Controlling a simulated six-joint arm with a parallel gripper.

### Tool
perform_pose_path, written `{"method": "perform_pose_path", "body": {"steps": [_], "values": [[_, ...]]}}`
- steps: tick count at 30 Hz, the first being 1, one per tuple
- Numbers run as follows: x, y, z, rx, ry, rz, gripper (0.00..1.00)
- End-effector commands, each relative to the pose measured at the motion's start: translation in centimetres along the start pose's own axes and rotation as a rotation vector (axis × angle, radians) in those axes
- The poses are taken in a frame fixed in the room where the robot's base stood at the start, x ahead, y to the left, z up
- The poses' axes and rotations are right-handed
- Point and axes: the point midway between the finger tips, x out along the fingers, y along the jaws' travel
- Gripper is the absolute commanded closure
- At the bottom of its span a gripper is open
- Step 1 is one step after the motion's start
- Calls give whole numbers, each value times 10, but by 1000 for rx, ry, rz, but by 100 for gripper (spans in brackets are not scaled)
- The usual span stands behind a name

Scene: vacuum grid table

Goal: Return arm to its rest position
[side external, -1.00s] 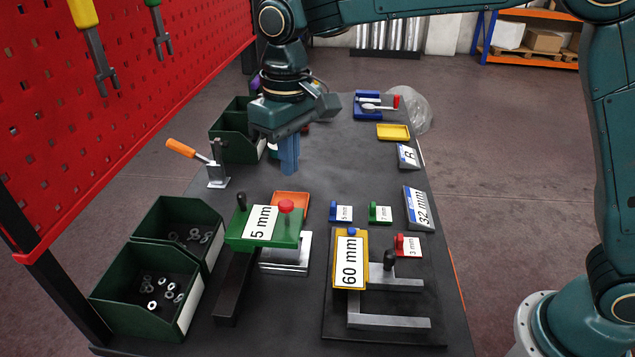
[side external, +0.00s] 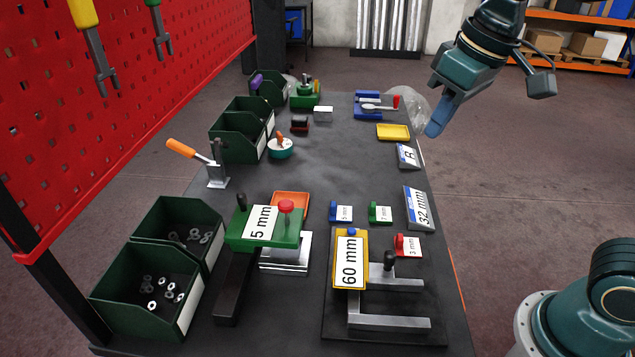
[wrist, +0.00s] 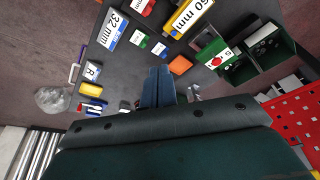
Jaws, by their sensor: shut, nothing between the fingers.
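My gripper (side external: 440,115) has blue fingers, which are shut and empty. In the side external view it hangs in the air at the upper right, beside the far right edge of the table, tilted down to the left. In the wrist view the closed fingers of my gripper (wrist: 158,88) point toward the table from above. The dark table (side external: 340,165) lies to the left of and below the gripper. My base shows at the lower right.
Near the gripper are a yellow tray (side external: 393,132), a blue holder (side external: 368,104) and an "R" block (side external: 407,156). Green bins (side external: 150,290) line the left side under a red pegboard (side external: 120,110). A "60 mm" block (side external: 349,262) and a "5 mm" block (side external: 262,224) stand in front. Air right of the table is free.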

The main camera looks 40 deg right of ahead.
Motion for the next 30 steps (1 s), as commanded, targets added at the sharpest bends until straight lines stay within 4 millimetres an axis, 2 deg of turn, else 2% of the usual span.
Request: {"method": "perform_pose_path", "body": {"steps": [7,15,21,30], "values": [[-8,22,52,39,81,20,100],[-4,36,102,73,158,46,100],[2,40,121,86,188,59,100],[3,41,125,88,192,61,100]]}}
